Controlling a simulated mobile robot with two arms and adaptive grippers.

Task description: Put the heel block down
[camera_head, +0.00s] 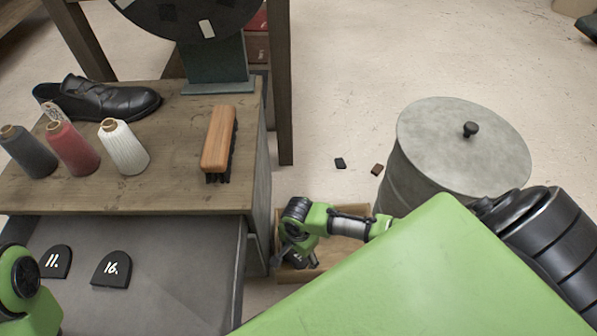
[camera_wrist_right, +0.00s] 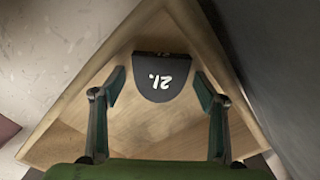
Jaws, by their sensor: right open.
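A black heel block (camera_wrist_right: 161,78) with a white number on it lies on the floor of a wooden box, against or close to its corner in the right wrist view. My right gripper (camera_wrist_right: 160,95) is open, with a finger on either side of the block and a gap to each. In the head view my right gripper (camera_head: 298,259) is down inside the wooden box (camera_head: 350,210), and the block there is hidden. Of my left arm only a green part shows at the lower left; its gripper is out of view.
Two other numbered heel blocks, one (camera_head: 55,262) left of the other (camera_head: 111,269), lie on a grey surface. The workbench (camera_head: 180,195) holds thread spools, a black shoe (camera_head: 105,100) and a brush (camera_head: 218,140). A lidded metal drum (camera_head: 460,140) stands right of the box.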

